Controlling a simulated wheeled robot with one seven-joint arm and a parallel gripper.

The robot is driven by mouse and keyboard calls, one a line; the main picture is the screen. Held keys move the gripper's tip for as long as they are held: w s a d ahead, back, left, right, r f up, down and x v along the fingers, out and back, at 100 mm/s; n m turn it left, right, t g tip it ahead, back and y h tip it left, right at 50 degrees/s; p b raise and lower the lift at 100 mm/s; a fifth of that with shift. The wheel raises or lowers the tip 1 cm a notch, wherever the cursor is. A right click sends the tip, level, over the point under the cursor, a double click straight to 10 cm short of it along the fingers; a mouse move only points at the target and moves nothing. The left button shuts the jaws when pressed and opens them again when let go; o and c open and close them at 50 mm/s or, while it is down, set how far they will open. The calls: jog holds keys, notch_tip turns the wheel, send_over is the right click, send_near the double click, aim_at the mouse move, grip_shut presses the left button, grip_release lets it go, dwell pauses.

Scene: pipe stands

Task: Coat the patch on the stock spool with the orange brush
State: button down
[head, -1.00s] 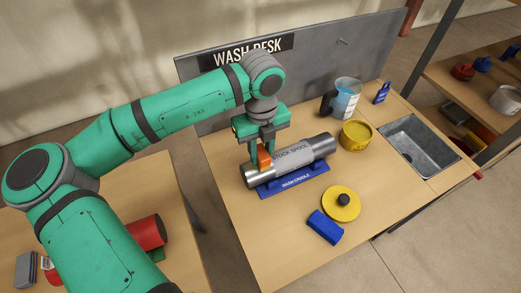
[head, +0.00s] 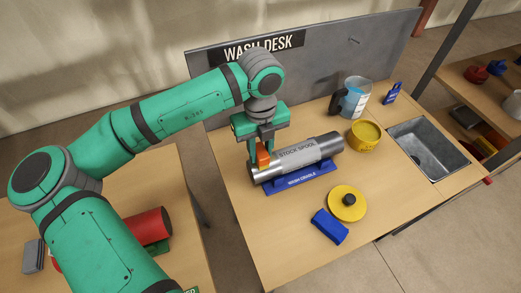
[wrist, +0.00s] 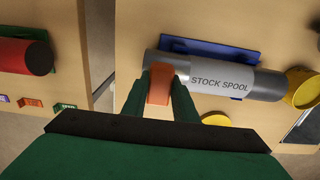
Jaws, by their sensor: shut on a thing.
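The stock spool (head: 310,154), a grey metal cylinder with a labelled band, lies in the blue wash cradle (head: 303,179) on the wash desk. My gripper (head: 262,152) is above the spool's left part, shut on the orange brush (head: 263,158). In the wrist view the orange brush (wrist: 160,84) sits between my two green fingers, over the spool's (wrist: 221,84) left end. It appears to be at the spool's surface; I cannot tell whether it touches. The patch is not clearly visible, and the brush and fingers cover part of that end.
A yellow open pot (head: 364,136) and a jug of blue liquid (head: 355,96) stand right of the spool. A yellow lid (head: 347,203) and blue block (head: 329,226) lie in front. A sink (head: 420,147) is at the right. The desk's front left is clear.

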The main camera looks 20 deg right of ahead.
jog(key=shift+d+f, duration=0.1)
jog(key=shift+d, duration=1)
jog(key=shift+s+a+f, duration=0.1)
jog(key=shift+a+f, duration=0.05)
jog(key=shift+a, duration=1.25)
jog(key=shift+d, duration=1.4)
jog(key=shift+a+r, duration=0.2)
jog(key=shift+a, duration=1.25)
jog(key=shift+d, duration=0.9)
jog(key=shift+d+f, duration=0.1)
jog(key=shift+d, duration=0.5)
jog(key=shift+a, duration=0.1)
